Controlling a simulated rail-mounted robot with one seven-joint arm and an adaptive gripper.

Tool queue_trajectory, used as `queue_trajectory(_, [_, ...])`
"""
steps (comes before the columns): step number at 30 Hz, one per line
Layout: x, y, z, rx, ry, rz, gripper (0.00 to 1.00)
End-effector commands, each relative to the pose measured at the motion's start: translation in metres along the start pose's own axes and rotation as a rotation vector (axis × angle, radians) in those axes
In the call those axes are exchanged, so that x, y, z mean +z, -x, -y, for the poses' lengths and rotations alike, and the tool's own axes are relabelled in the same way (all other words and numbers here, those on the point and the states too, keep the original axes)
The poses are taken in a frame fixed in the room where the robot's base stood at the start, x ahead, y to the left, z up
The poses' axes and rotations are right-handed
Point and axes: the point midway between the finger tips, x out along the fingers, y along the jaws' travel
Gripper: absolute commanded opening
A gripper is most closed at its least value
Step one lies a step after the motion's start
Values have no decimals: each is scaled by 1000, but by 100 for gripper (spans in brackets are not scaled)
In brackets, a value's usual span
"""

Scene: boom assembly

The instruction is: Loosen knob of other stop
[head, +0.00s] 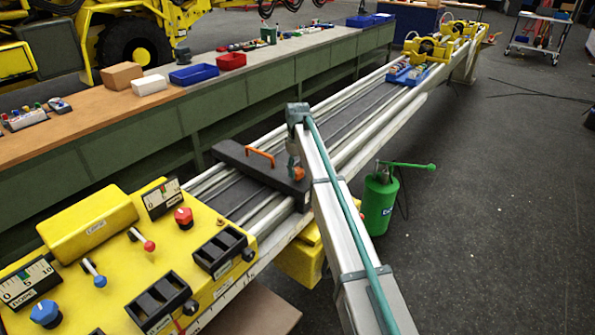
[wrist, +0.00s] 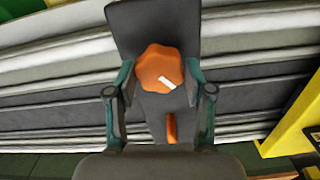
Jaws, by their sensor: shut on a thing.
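A dark grey stop (head: 240,160) lies across the rails of the long boom, with an orange arched handle (head: 260,153) on top. Its lobed orange knob (head: 299,174) sits at the right end, below my gripper (head: 293,163). In the wrist view the knob (wrist: 157,68) has a white mark on its face, towards the lower right. My two teal fingers stand on either side of the knob, and my gripper (wrist: 160,75) is shut on it. The handle (wrist: 171,128) shows behind, lower in that view. The knob's underside is hidden.
A yellow control panel (head: 150,245) stands at the near left end of the rails. A workbench (head: 100,130) with boxes and bins runs along the left. A green canister (head: 379,200) stands on the floor to the right. A blue tray (head: 408,76) sits farther along the rails.

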Motion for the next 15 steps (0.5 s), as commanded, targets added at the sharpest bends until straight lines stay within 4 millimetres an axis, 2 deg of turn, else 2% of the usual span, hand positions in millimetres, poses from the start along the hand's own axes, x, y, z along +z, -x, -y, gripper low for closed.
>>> queue_trajectory(15, [-1,0,0,0,490,-1,17])
